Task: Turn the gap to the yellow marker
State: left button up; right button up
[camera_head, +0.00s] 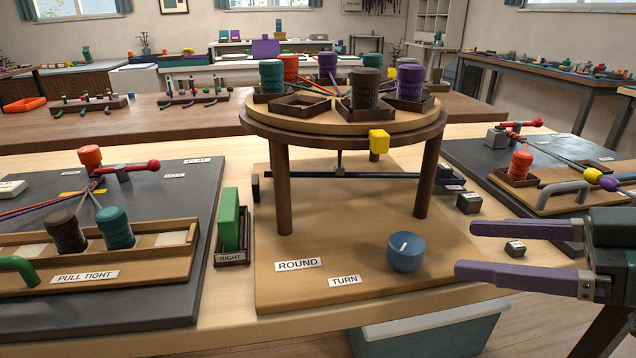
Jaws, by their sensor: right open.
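A round wooden turntable (335,122) stands on dark legs and carries several coloured spools in small dark trays. One tray, the gap (300,105), is empty and sits at the front left of the disc. The yellow marker (378,141) is a small block at the front right of the rim, below the tray of a dark brown spool (364,88). A blue knob (404,252) with a white line stands on the base by the TURN label (344,281). My right gripper (464,250) is open and empty, just right of the knob and apart from it. My left gripper is not in view.
A green block (230,219) stands in the RIGHT holder left of the turntable. A dark board (150,310) with spools and cords lies at the left, another (455,155) at the right. The base's front is mostly clear.

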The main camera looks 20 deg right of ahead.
aim_at(413, 244)
jog(key=b+x, duration=0.6)
jog(key=b, duration=0.1)
jog(key=shift+w+a+f, duration=0.2)
jog(key=shift+w+f, duration=0.05)
jog(key=shift+f, duration=0.05)
pick_arm(q)
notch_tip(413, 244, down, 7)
jog(key=b, duration=0.1)
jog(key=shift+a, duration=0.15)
pick_arm(e)
jog(key=shift+w+a+f+h, duration=0.15)
jog(key=shift+w+a, duration=0.2)
jog(key=shift+w, duration=0.2)
jog(key=shift+w+a+f+h, duration=0.15)
jog(key=shift+w+a, duration=0.2)
jog(key=shift+w, duration=0.15)
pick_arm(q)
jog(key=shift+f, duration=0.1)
pick_arm(e)
jog(key=shift+g, duration=0.3)
jog(key=c, duration=0.7)
grip_shut()
